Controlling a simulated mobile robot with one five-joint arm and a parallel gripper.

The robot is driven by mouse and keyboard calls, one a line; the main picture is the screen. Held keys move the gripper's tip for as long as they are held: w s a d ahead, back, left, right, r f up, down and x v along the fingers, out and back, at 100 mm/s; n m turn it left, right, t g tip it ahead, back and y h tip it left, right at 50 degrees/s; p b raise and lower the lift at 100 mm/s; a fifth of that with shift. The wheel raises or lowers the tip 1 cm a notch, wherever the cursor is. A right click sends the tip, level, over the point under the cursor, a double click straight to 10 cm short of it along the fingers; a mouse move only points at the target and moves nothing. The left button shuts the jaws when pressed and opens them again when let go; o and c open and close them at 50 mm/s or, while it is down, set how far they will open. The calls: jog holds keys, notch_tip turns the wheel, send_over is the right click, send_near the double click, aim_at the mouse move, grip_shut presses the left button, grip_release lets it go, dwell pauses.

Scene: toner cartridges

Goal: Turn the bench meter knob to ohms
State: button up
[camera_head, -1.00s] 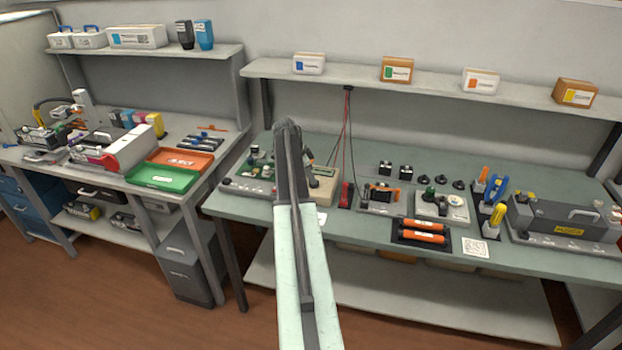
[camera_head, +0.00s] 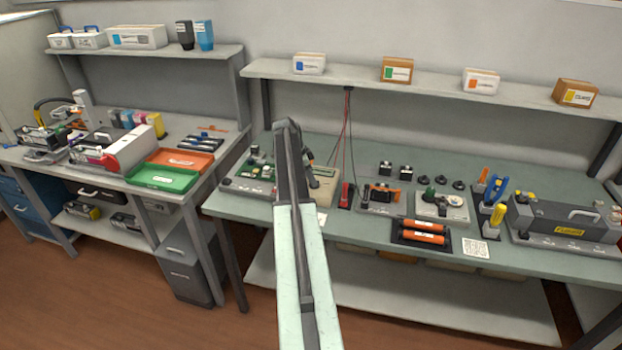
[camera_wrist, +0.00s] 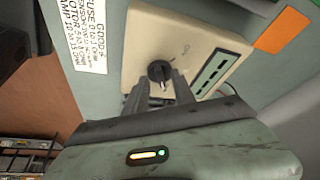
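The bench meter (camera_head: 326,188) is a beige box on the right-hand bench, partly hidden behind my arm in the head view. In the wrist view the meter face (camera_wrist: 150,32) shows a round black knob (camera_wrist: 159,70) with a pale pointer mark at its lower edge, and a grey-green panel beside it. My gripper (camera_wrist: 161,82) is open, with one dark finger on each side of the knob's lower part. I cannot tell whether either finger touches it.
A white printed card (camera_wrist: 85,35) lies left of the meter in the wrist view. Red and black probe leads (camera_head: 347,140) hang right of the meter. A board with green parts (camera_head: 250,178) stands left of it. An orange block (camera_wrist: 282,30) shows at upper right.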

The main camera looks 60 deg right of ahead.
jog(key=p+v, duration=0.7)
jog(key=shift+r, duration=0.4)
jog(key=shift+w+a, duration=0.1)
